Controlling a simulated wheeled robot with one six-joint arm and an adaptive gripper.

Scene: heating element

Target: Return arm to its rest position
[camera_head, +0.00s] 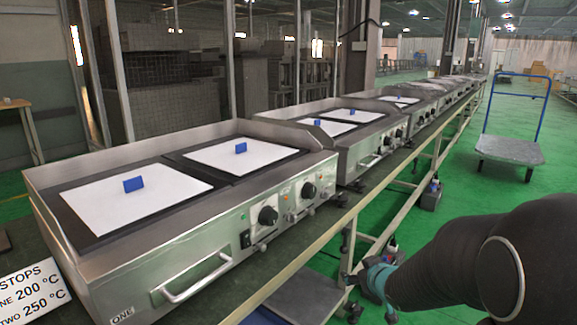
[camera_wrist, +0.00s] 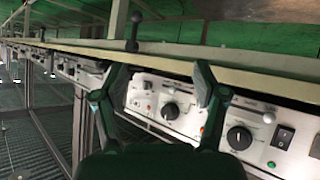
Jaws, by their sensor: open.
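My gripper (camera_wrist: 160,82) is open and empty in the wrist view, its two dark fingers spread apart. A panel with knobs shows behind and between the fingers; I see no contact with it. In the head view my dark arm reaches in from the lower right, and the wrist end (camera_head: 378,277) is in front of the bench, low beside its edge. The nearest heating unit (camera_head: 188,258), marked ONE, stands on the bench. Two white sheets (camera_head: 128,205), each with a blue block (camera_head: 133,184), lie on its dark plates. Its black knobs (camera_head: 268,215) face the front.
More heating units (camera_head: 345,135) stand in a row along the long bench (camera_head: 300,245). A sign (camera_head: 35,295) reading STOPS, 200 °C and 250 °C lies at the lower left. A blue-handled trolley (camera_head: 510,150) stands on the green floor at right. Open floor lies between.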

